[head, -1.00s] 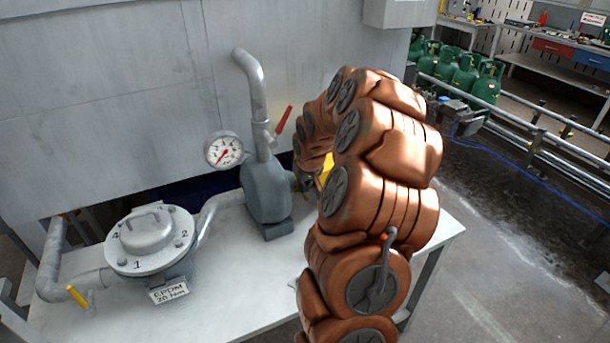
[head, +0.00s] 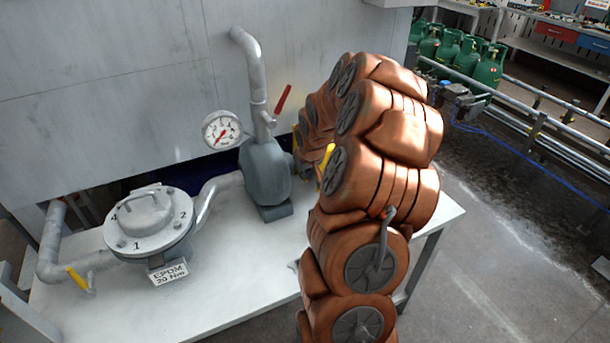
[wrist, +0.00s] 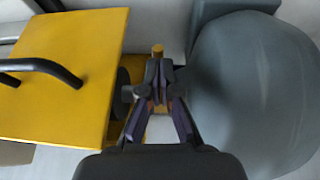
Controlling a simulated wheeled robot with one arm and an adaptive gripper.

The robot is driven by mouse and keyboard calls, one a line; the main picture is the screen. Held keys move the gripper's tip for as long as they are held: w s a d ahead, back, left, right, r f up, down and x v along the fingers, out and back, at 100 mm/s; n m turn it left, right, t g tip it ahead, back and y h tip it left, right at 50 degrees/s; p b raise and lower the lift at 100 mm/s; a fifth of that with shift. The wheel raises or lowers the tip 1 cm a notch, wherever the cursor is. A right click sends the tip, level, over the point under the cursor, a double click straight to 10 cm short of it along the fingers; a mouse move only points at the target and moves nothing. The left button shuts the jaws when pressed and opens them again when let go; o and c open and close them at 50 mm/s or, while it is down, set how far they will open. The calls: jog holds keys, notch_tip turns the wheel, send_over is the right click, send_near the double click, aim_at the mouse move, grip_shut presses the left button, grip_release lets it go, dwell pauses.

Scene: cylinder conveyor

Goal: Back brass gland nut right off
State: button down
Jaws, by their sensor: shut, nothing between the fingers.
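In the wrist view my gripper (wrist: 158,75) is shut and empty, its fingertips together in the gap between the yellow motor block (wrist: 70,75) and the rounded grey pump body (wrist: 255,95). A small brass-coloured stub (wrist: 157,50) shows just beyond the fingertips. I cannot tell whether it is part of the gland nut, or whether the fingers touch it. More yellow-brown surface shows below and between the fingers. In the head view the pump body (head: 267,178) stands on the bench, and my arm hides the gripper and most of the gland side.
A pressure gauge (head: 221,131) and a red-handled valve (head: 283,99) sit close by the pump. A numbered flanged lid (head: 150,222) and a yellow-handled valve (head: 77,279) are at left on the white bench (head: 235,290). A grey wall panel (head: 110,90) stands behind.

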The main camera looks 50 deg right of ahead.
jog(key=shift+s+f+t+b, duration=0.1)
jog(key=shift+f+t+b, duration=0.65)
jog(key=shift+b, duration=1.15)
jog(key=shift+f+b, duration=0.1)
jog(key=shift+b, duration=0.6)
jog(key=shift+h, duration=0.3)
jog(key=shift+r+t, duration=0.2)
jog(key=shift+t, duration=0.05)
jog(key=shift+s+a+r, duration=0.1)
jog(key=shift+a+r, duration=0.05)
jog(key=shift+r, duration=0.15)
jog(key=w+b+v, duration=0.1)
jog(key=b+v, duration=0.2)
jog(key=v, duration=1)
jog(key=shift+r, duration=0.35)
jog(key=shift+a, duration=0.15)
